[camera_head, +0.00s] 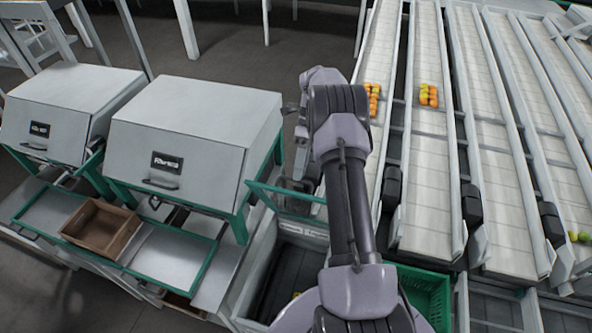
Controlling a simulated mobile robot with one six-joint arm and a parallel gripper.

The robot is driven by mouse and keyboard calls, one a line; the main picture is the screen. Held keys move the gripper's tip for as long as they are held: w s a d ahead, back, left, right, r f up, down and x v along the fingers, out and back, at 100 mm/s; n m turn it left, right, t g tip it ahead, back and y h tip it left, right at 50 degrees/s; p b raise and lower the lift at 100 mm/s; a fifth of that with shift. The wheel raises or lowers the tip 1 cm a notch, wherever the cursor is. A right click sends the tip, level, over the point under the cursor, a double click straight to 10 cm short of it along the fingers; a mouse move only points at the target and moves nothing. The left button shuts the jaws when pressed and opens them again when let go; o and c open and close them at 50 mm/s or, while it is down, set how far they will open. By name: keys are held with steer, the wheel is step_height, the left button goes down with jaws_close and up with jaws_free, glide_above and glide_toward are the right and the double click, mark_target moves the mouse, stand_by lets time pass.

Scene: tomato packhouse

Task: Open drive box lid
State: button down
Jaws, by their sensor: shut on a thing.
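My gripper (297,186) is low beside my arm, left of the conveyor lanes, and is partly hidden by the arm and a green-edged panel. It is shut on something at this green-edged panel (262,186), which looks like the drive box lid. The panel stands raised at the far end of a grey, open-topped box (250,272) with a dark inside. My arm hides the right part of this box. The exact contact between the fingers and the lid is too small to make out.
Two white cabinets (190,128) (48,115) with front handles stand on green frames at left. A brown tray (100,228) lies on the shelf below them. White conveyor lanes (430,150) carry orange tomatoes (428,95) at right. A green crate (430,296) is right of my arm.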

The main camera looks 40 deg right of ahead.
steer(key=shift+s+d+f, duration=0.15)
steer(key=shift+s+f, duration=0.05)
steer(key=shift+f, duration=0.3)
steer(key=c, duration=1.5)
jaws_free()
steer(key=shift+o, duration=0.2)
steer(key=shift+w+d+f, duration=0.2)
steer(key=shift+w+d, duration=0.15)
steer(key=shift+w, duration=0.05)
steer(key=shift+s+a+r, duration=0.15)
steer(key=shift+a, duration=0.05)
steer(key=shift+d, duration=0.15)
steer(key=shift+r, duration=0.1)
steer(key=p+v, duration=0.1)
steer(key=v, duration=0.6)
steer(key=shift+w+r+p, duration=0.2)
steer(key=shift+r+p, duration=0.05)
steer(key=shift+p, duration=0.15)
